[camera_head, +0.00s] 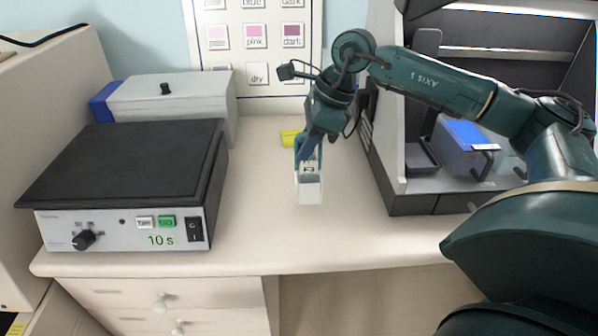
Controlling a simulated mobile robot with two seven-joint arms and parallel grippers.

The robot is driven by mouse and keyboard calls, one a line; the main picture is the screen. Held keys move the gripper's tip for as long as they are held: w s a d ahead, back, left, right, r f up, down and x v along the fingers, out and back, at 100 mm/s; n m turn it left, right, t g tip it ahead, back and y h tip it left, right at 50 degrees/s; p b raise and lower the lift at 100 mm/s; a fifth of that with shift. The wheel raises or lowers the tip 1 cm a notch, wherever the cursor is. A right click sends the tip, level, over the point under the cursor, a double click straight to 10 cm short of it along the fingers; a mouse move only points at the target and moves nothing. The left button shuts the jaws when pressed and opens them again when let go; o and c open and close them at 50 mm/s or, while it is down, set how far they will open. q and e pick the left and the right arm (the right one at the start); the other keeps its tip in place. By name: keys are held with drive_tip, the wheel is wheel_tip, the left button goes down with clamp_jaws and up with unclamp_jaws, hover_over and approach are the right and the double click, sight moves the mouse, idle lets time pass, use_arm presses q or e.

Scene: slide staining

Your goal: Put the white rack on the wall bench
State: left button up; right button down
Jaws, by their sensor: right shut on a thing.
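My right gripper (308,168) points down over the middle of the wall bench (260,225). It is shut on the white rack (309,192), a small pale block under the fingertips. I cannot tell whether the rack's underside touches the bench or hangs just above it. The gripper hides the rack's top in part. My left gripper is not in view.
A black-topped heating box (130,170) with a "10 s" display stands at left, a grey box (170,98) behind it. A yellow item (290,138) lies behind the gripper. A dark open cabinet (430,190) holding a blue-lidded box (465,135) stands right. Bench front is clear.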

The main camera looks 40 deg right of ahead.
sight(311, 193)
drive_tip(key=shift+f, duration=2.5)
drive_tip(key=shift+f, duration=0.15)
drive_tip(key=c, duration=1.4)
unclamp_jaws()
